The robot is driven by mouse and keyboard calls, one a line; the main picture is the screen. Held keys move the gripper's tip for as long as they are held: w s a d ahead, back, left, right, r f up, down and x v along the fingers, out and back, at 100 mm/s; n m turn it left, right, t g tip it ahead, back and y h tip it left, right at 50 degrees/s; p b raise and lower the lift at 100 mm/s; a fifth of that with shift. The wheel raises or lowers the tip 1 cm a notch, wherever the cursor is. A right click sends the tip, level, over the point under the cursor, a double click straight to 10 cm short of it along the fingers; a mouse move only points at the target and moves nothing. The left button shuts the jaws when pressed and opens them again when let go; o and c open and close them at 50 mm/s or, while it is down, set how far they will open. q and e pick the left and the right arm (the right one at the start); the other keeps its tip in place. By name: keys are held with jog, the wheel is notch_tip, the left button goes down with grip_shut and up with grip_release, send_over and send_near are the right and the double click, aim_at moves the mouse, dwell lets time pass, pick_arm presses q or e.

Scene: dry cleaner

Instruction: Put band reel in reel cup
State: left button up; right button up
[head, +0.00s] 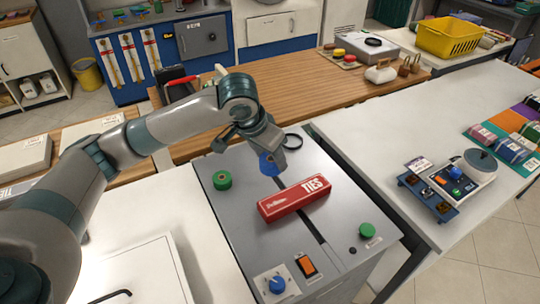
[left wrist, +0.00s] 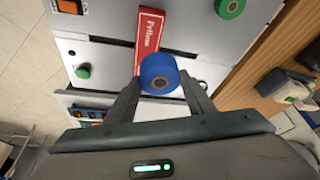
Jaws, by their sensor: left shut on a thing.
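My left gripper (head: 264,156) is shut on a blue band reel (head: 269,165), which it holds over the grey machine top. In the left wrist view the blue reel (left wrist: 159,74) sits between the two fingertips (left wrist: 160,88), its round face and brown core towards the camera. A green reel (head: 222,180) rests on the machine to the left; it also shows in the left wrist view (left wrist: 229,7). A dark round rim (head: 292,141) stands at the machine's back edge, partly behind my gripper; I cannot tell for certain whether it is the reel cup. My right gripper is not in view.
A red "TIES" box (head: 294,198) lies on the grey machine (head: 235,225), just in front of the held reel. A green button (head: 367,230), an orange switch (head: 306,265) and a blue knob (head: 276,284) are near its front. A white counter (head: 400,130) stands at right.

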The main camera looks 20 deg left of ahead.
aim_at(269, 165)
pick_arm(q)
jog(key=s+r+n, duration=0.1)
jog(key=s+r+n+y, duration=0.1)
jog(key=s, duration=0.1)
jog(key=shift+s+d+n, duration=0.1)
jog(key=shift+n, duration=0.3)
jog(key=shift+s+r+n, duration=0.3)
jog(key=shift+s+n, duration=0.3)
jog(key=shift+s, duration=0.05)
